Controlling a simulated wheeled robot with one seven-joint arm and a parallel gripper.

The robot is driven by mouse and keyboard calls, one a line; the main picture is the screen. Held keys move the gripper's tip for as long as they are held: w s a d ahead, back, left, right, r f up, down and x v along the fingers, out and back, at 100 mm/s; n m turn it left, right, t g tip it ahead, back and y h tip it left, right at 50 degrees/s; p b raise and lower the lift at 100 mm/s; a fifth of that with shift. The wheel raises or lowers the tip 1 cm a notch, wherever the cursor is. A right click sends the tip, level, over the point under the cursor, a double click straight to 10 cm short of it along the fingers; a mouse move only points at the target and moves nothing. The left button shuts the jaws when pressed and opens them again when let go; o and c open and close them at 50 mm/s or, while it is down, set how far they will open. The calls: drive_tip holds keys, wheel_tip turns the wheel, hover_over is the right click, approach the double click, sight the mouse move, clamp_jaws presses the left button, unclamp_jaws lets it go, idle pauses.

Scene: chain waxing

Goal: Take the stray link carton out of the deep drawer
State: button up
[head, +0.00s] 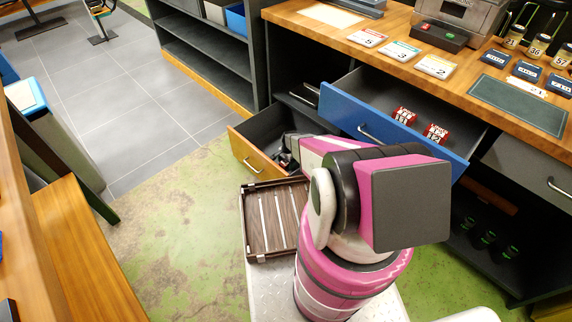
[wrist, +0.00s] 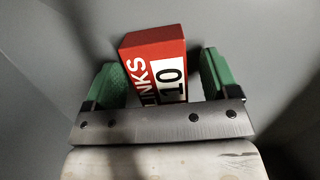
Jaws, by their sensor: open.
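The stray link carton (wrist: 157,50) is red with a white panel; "INKS" and "10" are readable. In the wrist view it stands between the two green finger pads of my gripper (wrist: 160,78), with a narrow gap showing at each side. My gripper is open around it. The carton's lower end is hidden behind the gripper body. The deep drawer (head: 243,148) is pulled open, with an orange wood front, and my gripper (head: 287,162) reaches down into it. The carton cannot be made out in the head view. Grey drawer surfaces surround the carton in the wrist view.
An open blue drawer (head: 385,130) beside my arm holds two red cartons (head: 403,116). A brown slatted tray (head: 250,225) lies just in front of the deep drawer. The wooden counter (head: 395,50) above carries numbered cards and a dark mat. Green floor is clear at left.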

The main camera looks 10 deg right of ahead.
drive_tip(key=c, duration=1)
drive_tip(key=shift+r, duration=0.15)
